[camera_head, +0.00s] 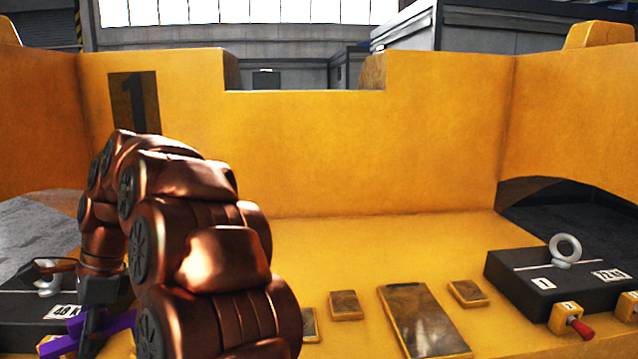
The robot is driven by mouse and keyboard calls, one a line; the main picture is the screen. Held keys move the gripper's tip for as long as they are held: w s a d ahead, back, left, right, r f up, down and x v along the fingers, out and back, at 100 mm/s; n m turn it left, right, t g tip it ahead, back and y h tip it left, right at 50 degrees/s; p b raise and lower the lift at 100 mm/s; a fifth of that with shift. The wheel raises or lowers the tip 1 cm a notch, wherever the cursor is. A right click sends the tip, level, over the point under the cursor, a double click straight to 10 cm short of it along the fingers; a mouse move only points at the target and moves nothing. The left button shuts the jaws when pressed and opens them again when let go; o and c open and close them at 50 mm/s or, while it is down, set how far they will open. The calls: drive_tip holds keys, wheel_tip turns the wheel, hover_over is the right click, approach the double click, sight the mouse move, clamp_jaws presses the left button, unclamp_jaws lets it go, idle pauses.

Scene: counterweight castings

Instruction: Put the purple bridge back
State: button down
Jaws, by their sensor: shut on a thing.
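The purple bridge (122,321) is at the lower left, partly hidden behind my gripper and arm. My gripper (92,337) points down and is shut on the bridge. Purple shows on both sides of the dark fingers. The bridge is in front of a dark casting (22,305) with a white label that seems to read 48 K. I cannot tell whether the bridge touches anything below it.
A dark casting (530,290) labelled 1 and 12 kg, with a light ring, sits at the right. A yellow block with a red knob (580,328) is before it. Several dark-topped yellow pads (418,320) lie mid-floor.

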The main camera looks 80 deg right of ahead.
drive_tip(key=w+a+f+n+g+h, duration=0.1)
drive_tip(key=w+a+f+n+g, duration=0.1)
drive_tip(key=w+a+f+n, duration=0.2)
drive_tip(key=w+a+f+n+g+h, duration=0.1)
drive_tip(key=w+a+f+n, duration=0.3)
drive_tip(key=f, duration=1.7)
drive_tip(key=w+a+f+n+g+h, duration=0.1)
drive_tip(key=w+a+f+n+g, duration=0.3)
drive_tip(key=a+f+n, duration=0.8)
drive_tip(key=n, duration=0.5)
drive_tip(key=shift+w+a+f+h, duration=0.2)
drive_tip(key=shift+a+f+h, duration=0.1)
